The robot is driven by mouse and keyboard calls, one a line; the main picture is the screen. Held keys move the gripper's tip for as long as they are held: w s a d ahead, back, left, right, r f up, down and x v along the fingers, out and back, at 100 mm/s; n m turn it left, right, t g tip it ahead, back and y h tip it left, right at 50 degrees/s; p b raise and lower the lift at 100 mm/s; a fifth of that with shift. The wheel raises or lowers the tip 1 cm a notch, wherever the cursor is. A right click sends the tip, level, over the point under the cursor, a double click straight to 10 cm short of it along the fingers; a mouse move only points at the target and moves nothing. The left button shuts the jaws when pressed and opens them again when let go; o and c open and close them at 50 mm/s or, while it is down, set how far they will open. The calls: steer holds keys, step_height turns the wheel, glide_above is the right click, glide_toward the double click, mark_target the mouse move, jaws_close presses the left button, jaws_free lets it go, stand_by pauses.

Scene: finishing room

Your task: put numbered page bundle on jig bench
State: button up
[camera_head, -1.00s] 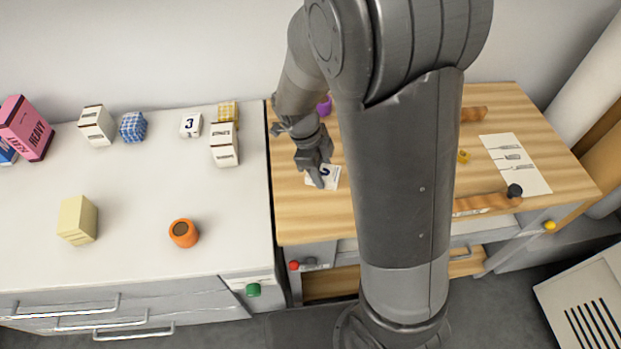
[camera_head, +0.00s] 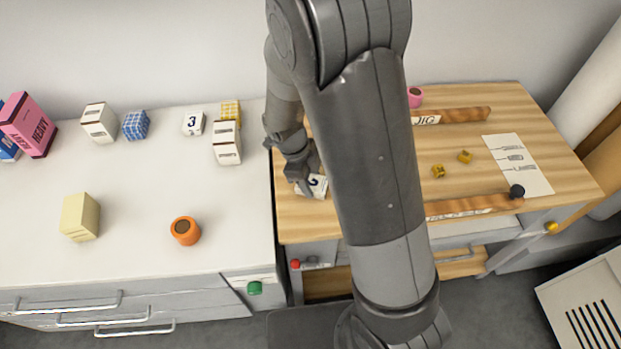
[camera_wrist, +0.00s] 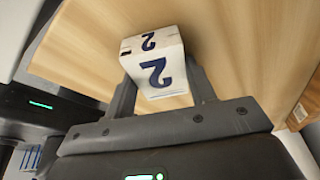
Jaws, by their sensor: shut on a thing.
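My gripper (camera_head: 303,184) is shut on a white page bundle (camera_head: 318,186) marked with a dark blue 2. In the wrist view the bundle (camera_wrist: 156,66) sits between the two fingers, its numbered faces showing and the wooden top behind it. The jig bench (camera_head: 455,150) has a light wooden top, and the held bundle is over its left part. I cannot tell whether the bundle touches the wood. Another white bundle (camera_head: 193,124), marked 3, stands on the white counter to the left.
The white counter (camera_head: 130,190) holds several boxes, a cream block (camera_head: 80,217) and an orange cup-like object (camera_head: 185,231). On the bench are two wooden bars (camera_head: 465,116), small yellow pieces (camera_head: 438,171), a pink cup (camera_head: 415,97) and a drawing sheet (camera_head: 518,163). My arm hides the bench middle.

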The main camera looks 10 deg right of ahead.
steer(key=o, duration=1)
steer(key=v, duration=1.2)
steer(key=s+d+r+n+t+y, duration=0.1)
steer(key=s+d+r+n+t, duration=0.2)
steer(key=s+d+r+n, duration=0.3)
steer(key=s+d+r+n+t+y, duration=0.2)
steer(key=s+d+r+n, duration=0.3)
steer(key=s+r+n, duration=0.5)
steer(key=shift+s+d+r+n+t, duration=0.3)
steer(key=shift+n+t, duration=0.6)
steer(key=shift+n, duration=2.4)
steer(key=shift+w+r, duration=0.1)
